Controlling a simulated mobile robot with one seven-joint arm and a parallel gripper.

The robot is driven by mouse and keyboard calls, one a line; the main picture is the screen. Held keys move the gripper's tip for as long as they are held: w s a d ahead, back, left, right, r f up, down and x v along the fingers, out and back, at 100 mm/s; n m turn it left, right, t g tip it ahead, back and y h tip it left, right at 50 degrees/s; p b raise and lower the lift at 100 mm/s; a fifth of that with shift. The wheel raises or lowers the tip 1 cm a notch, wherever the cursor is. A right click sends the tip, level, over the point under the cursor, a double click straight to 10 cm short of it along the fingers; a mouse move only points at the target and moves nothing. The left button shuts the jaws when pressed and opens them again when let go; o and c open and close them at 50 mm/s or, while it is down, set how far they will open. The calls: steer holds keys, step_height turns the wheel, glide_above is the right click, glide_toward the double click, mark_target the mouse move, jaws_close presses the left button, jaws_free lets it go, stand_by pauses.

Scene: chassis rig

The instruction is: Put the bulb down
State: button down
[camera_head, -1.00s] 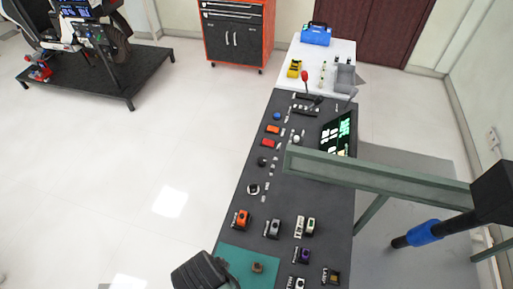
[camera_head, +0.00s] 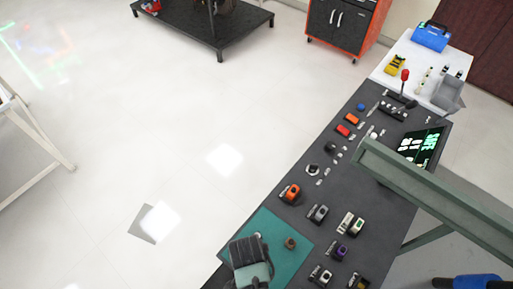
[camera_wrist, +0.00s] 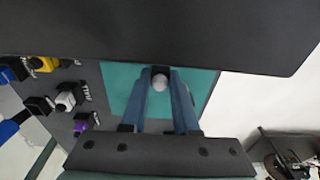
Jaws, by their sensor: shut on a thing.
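My gripper (camera_wrist: 160,90) is shut on a pale round bulb (camera_wrist: 160,84), held between the two blue-grey fingertips in the wrist view. A small dark part shows just beyond the bulb; I cannot tell whether it belongs to it. The bulb is over the teal mat (camera_wrist: 119,84), and I cannot tell whether it touches the mat. In the head view my gripper (camera_head: 250,262) is over the left part of the teal mat (camera_head: 272,226), and its body hides most of what it holds.
A small brown knob-like piece (camera_head: 290,242) stands on the mat, right of my gripper. An orange device (camera_head: 289,192), a grey one (camera_head: 317,214) and several others stand on the dark table (camera_head: 330,185). A green-grey beam (camera_head: 420,185) crosses above its right side.

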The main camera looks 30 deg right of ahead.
steer(key=shift+f, duration=0.25)
steer(key=shift+f, duration=0.15)
steer(key=c, duration=0.7)
jaws_free()
steer(key=shift+o, duration=0.2)
